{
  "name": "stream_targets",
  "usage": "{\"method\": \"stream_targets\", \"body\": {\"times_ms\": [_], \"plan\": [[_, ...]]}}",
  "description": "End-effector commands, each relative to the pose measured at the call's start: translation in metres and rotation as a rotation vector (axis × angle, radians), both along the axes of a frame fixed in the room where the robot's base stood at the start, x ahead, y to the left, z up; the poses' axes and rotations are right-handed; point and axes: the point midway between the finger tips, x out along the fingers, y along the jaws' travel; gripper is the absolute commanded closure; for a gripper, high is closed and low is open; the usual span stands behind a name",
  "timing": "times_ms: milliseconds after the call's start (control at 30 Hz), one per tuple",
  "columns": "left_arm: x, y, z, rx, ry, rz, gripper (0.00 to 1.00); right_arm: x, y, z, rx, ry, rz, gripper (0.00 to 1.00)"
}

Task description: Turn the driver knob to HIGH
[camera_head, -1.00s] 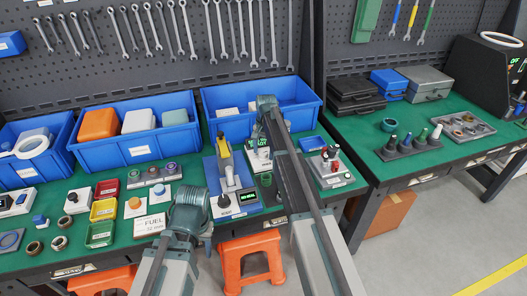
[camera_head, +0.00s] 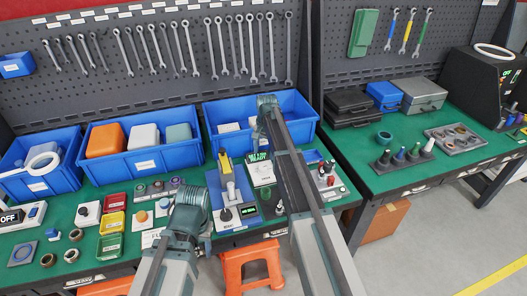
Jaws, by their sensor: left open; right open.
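I cannot tell for sure which control is the driver knob, and no HIGH mark is legible. A white box with a black knob (camera_head: 84,212) sits on the green bench at left. A blue test station (camera_head: 233,217) with a yellow-and-white lever (camera_head: 228,178), a black knob (camera_head: 225,214) and a lit display (camera_head: 248,210) stands at the middle. My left gripper (camera_head: 200,237) is open, left of the station, its fingers mostly hidden. My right gripper (camera_head: 279,207) is open and looks empty, right of the station; its tips are small and unclear.
Blue bins (camera_head: 137,173) line the bench's back. A box reading OFF (camera_head: 12,218), yellow (camera_head: 112,222) and green (camera_head: 110,247) trays and several rings lie at left. A small device with red parts (camera_head: 327,178) stands at right. An orange stool (camera_head: 250,264) is below the front edge.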

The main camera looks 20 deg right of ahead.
Motion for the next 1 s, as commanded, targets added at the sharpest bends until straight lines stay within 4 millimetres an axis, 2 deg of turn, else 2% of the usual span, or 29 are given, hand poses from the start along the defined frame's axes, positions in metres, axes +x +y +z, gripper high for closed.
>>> {"method": "stream_targets", "body": {"times_ms": [33,300,1000], "plan": [[0.0,0.0,0.016,0.0,0.0,0.0,0.5,0.0,0.0,0.016,0.0,0.0,0.0,0.24],[0.0,0.0,0.05,0.0,0.0,-0.001,0.5,-0.002,-0.002,0.05,0.0,0.0,0.0,0.24],[0.0,0.0,0.053,0.0,0.0,-0.001,0.5,-0.002,-0.002,0.053,0.0,0.0,0.0,0.24]]}}
